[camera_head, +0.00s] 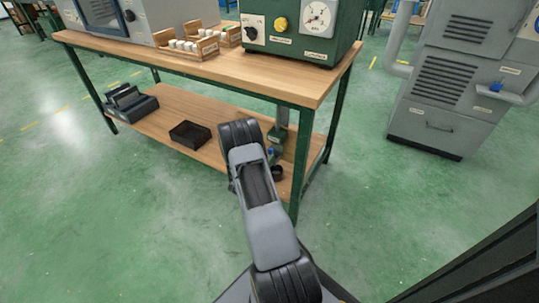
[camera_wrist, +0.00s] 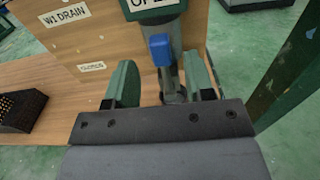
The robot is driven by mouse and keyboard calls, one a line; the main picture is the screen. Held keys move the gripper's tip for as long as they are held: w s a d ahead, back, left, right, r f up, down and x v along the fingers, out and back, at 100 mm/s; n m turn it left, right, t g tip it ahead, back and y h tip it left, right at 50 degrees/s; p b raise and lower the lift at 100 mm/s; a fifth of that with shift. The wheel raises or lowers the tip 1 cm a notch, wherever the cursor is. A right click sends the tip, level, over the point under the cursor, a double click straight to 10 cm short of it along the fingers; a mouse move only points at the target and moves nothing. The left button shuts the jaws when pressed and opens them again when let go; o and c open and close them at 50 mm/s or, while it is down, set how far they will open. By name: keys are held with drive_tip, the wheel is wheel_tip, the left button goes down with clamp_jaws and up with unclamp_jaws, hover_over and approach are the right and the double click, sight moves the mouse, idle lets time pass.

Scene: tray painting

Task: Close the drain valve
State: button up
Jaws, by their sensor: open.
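The drain valve's blue handle (camera_wrist: 160,50) hangs in front of a grey pipe in the wrist view, below a green-framed sign (camera_wrist: 155,5) that appears to read OPEN. A "W1 DRAIN" label (camera_wrist: 65,14) is on the board to its left. My gripper (camera_wrist: 160,83) is open, its two green fingers apart and nothing held. The handle shows between and beyond the fingers; I cannot tell if they touch it. In the head view a bit of the blue handle (camera_head: 270,152) shows beside my arm, under the bench; my arm hides most of my gripper there.
The wooden bench (camera_head: 180,61) stands over a lower shelf (camera_head: 185,100); its green right leg (camera_head: 301,165) is close to my arm. A black bin (camera_head: 190,134) is on the shelf. A grey cabinet (camera_head: 438,100) is at right, with clear green floor between.

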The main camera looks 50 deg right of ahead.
sight(270, 152)
drive_tip(key=shift+b+x, duration=0.45)
drive_tip(key=shift+x, duration=1.6)
drive_tip(key=shift+c, duration=0.2)
clamp_jaws()
